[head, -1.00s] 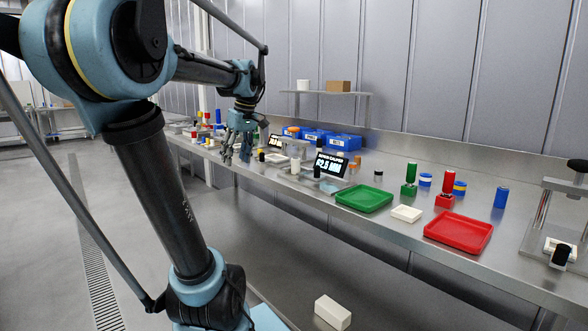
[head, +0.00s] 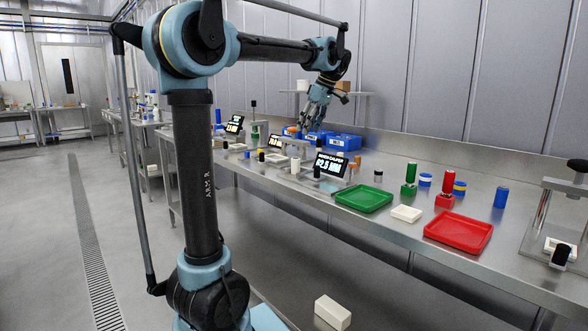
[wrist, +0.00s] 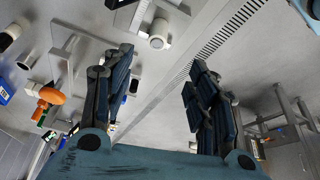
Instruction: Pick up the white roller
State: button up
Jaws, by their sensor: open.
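A small white cylinder (head: 295,165), which looks like the white roller, stands on the steel bench left of the large caliper display in the head view. The wrist view shows a white round-ended piece (wrist: 158,36) beyond the fingers and another white cylinder (wrist: 9,37) at the upper left. I cannot tell which of these is the one in the head view. My gripper (head: 308,122) is above the bench near the blue bins, fingers pointing down. In the wrist view its fingers (wrist: 160,68) are spread with nothing between them.
A green tray (head: 363,199), a white block (head: 406,214) and a red tray (head: 459,233) lie along the bench. The caliper display (head: 331,166) and blue bins (head: 345,142) stand near the gripper. A small shelf (head: 355,97) is on the wall behind.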

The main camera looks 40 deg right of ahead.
send_near(296, 159)
jog(key=d+x, duration=0.1)
jog(key=x, duration=0.4)
jog(key=shift+w+x, duration=0.2)
jog(key=shift+x, duration=1.3)
jog(key=shift+w+x, duration=0.15)
jog(key=shift+x, duration=1.4)
jog(key=shift+a+r, duration=0.15)
jog(key=shift+r, duration=0.05)
grip_shut()
